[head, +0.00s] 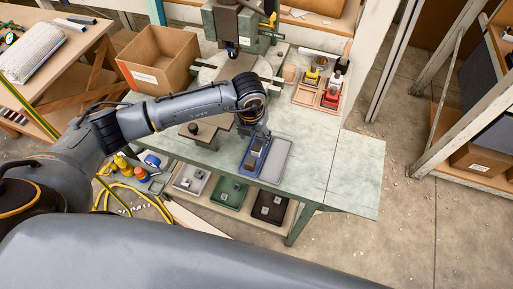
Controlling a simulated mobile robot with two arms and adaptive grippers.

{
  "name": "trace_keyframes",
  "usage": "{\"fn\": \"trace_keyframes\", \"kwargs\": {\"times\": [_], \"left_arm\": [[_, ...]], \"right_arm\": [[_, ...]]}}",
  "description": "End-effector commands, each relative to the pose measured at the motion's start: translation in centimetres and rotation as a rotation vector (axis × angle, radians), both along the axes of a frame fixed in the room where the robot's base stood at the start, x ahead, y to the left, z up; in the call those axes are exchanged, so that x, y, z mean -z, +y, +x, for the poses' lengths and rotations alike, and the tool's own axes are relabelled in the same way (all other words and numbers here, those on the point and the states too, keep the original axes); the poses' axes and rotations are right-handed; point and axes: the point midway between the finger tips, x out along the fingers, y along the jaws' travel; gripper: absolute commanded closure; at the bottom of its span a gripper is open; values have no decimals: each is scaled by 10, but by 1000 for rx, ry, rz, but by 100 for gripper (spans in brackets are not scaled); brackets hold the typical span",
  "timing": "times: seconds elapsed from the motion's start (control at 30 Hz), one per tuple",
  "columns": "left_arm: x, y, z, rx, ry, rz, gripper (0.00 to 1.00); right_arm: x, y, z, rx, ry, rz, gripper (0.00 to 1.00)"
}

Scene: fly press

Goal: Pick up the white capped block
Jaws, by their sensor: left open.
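A yellow block (312,75) and a red block (334,86) are in the tray, near the white one. The cap on the white block is too small to make out clearly. My left gripper (264,132) is open and points down over the back of a blue tray (245,166) at the bench's front, well apart from the white block. Its fingertips are small and partly hidden by its own wrist. My right gripper is not in view.
A grey tray (276,160) lies beside the blue one. A green press (236,25) stands behind, with a cardboard box (160,60) to its left. Bins sit on the shelf below, including a green one (230,193). The bench's right end is clear.

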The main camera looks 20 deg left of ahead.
Motion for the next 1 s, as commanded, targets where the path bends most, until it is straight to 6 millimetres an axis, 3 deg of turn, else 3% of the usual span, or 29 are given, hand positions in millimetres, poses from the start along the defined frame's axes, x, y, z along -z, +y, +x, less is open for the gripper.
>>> {"fn": "trace_keyframes", "kwargs": {"times": [0.1,0.37,0.63,0.97,1.0], "left_arm": [[16,-1,2,0,2,-2,45],[34,-2,4,0,2,-2,45],[70,-3,8,0,2,-3,45],[78,-3,10,3,-1,-4,45],[78,-3,10,3,-1,-4,49]], "right_arm": [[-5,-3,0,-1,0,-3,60],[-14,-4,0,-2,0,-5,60],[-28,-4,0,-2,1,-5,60],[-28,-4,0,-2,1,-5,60],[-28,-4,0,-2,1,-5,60]]}}
